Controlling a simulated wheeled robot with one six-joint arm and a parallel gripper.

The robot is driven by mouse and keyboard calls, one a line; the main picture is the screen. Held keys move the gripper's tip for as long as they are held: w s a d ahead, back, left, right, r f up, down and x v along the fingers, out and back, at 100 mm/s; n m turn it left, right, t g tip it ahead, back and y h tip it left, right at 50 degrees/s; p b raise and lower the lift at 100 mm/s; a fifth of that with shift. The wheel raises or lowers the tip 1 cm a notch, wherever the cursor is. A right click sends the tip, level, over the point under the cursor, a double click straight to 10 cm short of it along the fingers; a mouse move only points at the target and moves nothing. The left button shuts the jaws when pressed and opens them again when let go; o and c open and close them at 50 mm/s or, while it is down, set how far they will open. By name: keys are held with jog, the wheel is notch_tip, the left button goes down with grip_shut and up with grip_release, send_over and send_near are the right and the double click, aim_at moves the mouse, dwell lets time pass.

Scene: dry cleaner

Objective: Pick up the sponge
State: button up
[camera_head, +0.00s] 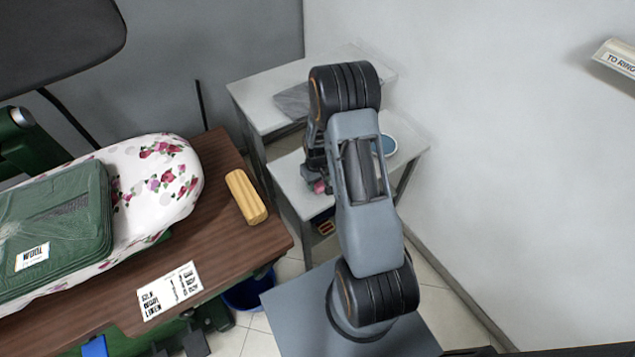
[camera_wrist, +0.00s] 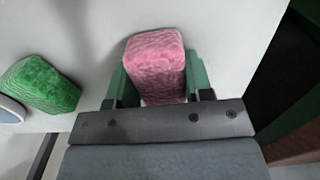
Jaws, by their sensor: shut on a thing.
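A pink, rough-textured sponge (camera_wrist: 154,62) sits between the two green fingers of my gripper (camera_wrist: 157,80) in the wrist view. The fingers are shut on its sides. In the head view only a small pink end of the sponge (camera_head: 319,187) shows beside my arm, over the lower grey table (camera_head: 300,197). My arm hides most of the gripper there. I cannot tell whether the sponge touches the table top. A green block like a sponge (camera_wrist: 40,84) lies to the left in the wrist view, apart from my gripper.
A round dish with a blue inside (camera_head: 387,146) stands on the lower table. A higher grey table (camera_head: 262,92) stands behind. A brown wooden table (camera_head: 222,258) at the left holds a yellow block (camera_head: 246,197) and a flowered ironing pad (camera_head: 185,185). A white wall (camera_head: 520,160) closes the right.

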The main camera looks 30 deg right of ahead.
jog(key=shift+r, duration=0.1)
jog(key=shift+r, duration=0.65)
jog(key=s+a+r+b, duration=0.1)
jog(key=s+a+r, duration=0.7)
jog(key=a+r, duration=0.3)
jog(key=shift+s+r, duration=0.25)
jog(key=shift+s, duration=0.1)
